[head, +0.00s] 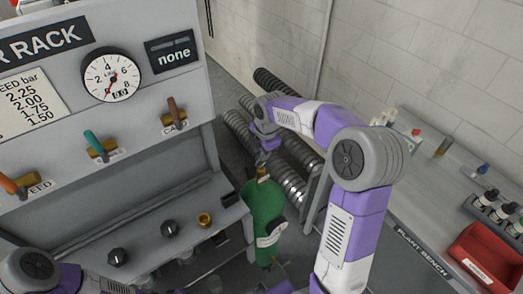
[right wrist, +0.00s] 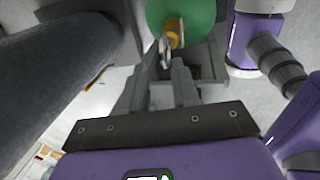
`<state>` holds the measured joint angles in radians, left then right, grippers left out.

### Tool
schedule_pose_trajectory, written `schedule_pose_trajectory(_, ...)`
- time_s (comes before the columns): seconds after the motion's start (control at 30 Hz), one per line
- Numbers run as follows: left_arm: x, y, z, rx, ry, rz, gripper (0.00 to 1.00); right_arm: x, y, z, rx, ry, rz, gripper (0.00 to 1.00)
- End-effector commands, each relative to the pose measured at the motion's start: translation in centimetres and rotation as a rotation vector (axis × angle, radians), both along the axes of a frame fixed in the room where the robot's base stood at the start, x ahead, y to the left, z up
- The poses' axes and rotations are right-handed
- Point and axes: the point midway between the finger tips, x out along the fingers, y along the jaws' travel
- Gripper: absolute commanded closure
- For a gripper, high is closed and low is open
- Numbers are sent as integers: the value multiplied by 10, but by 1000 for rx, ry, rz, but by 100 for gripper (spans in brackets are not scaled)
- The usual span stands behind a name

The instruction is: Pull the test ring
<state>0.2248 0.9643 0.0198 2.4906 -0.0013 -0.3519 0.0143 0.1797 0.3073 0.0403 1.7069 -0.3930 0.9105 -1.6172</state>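A green cylinder (head: 264,212) stands beside the grey rack, with a brass fitting (head: 262,173) on top. In the right wrist view the brass fitting (right wrist: 174,34) is in front of the green body, and a thin metal ring (right wrist: 164,52) hangs at its side. My right gripper (head: 263,158) is just above the fitting in the head view. In the right wrist view its two fingers (right wrist: 165,72) are apart, with the ring near the tips. I cannot tell whether they touch it. My left arm is at the lower left; its fingers are not clear.
The rack panel carries a pressure gauge (head: 111,76), a display reading "none" (head: 173,52) and several levers. Ribbed hoses (head: 245,138) lie behind the cylinder. The plant bench (head: 424,213) with a red bin (head: 486,262) stands at the right.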

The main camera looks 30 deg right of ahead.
Motion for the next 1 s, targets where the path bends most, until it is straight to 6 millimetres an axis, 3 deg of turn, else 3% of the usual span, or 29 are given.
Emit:
schedule_pose_trajectory(0.33,0,0,0,0,0,0,55,-1,0,2,0,2,0,66)
schedule_pose_trajectory(0.73,0,0,3,0,0,0,55,-12,-1,61,0,-2,0,66)
schedule_pose_trajectory(1.0,0,0,3,0,0,0,55,-15,-1,74,1,2,1,66)
